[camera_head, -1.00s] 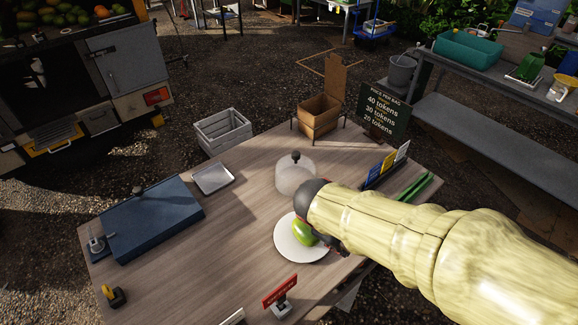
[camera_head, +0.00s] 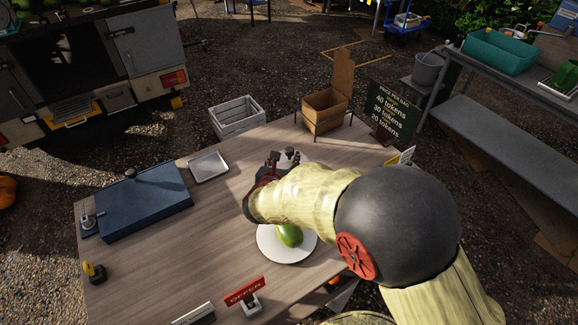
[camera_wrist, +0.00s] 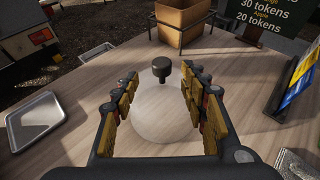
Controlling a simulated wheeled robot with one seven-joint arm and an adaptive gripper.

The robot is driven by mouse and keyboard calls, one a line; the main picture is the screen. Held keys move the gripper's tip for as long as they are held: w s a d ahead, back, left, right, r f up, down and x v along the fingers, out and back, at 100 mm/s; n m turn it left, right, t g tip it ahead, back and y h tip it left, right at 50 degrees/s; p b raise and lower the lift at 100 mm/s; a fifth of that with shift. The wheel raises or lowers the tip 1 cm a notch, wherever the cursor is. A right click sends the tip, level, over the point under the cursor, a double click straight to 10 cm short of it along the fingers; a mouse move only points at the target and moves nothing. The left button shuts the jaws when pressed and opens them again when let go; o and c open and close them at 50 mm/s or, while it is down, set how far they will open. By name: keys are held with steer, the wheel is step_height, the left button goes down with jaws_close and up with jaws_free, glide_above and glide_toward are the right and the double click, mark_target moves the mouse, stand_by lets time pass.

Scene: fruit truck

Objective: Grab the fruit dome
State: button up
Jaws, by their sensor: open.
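The fruit dome is a clear, pale cover with a dark knob on top. In the wrist view the dome (camera_wrist: 160,122) stands on the table between the two fingers of my gripper (camera_wrist: 164,100), with its knob (camera_wrist: 162,70) just beyond the fingertips. My gripper is open, with a finger on either side of the dome; I cannot tell whether they touch it. In the head view my gripper (camera_head: 281,160) is at the dome's knob (camera_head: 290,152), and my arm hides most of the dome. A green fruit (camera_head: 289,235) lies on a white plate (camera_head: 266,247) beneath my arm.
A metal tray (camera_head: 209,168) and a blue case (camera_head: 140,205) lie to the left on the table. A cardboard box (camera_head: 325,112) and a price sign (camera_head: 390,113) stand behind. A red sign (camera_head: 245,291) stands in front. The table's left middle is clear.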

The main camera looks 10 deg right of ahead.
mark_target(289, 153)
steer(key=b+x, duration=0.2)
steer(key=x, duration=0.4)
steer(key=shift+w+d+f, duration=0.1)
steer(key=shift+w+d, duration=0.1)
steer(key=shift+d, duration=0.05)
steer(key=shift+c, duration=0.9)
jaws_close()
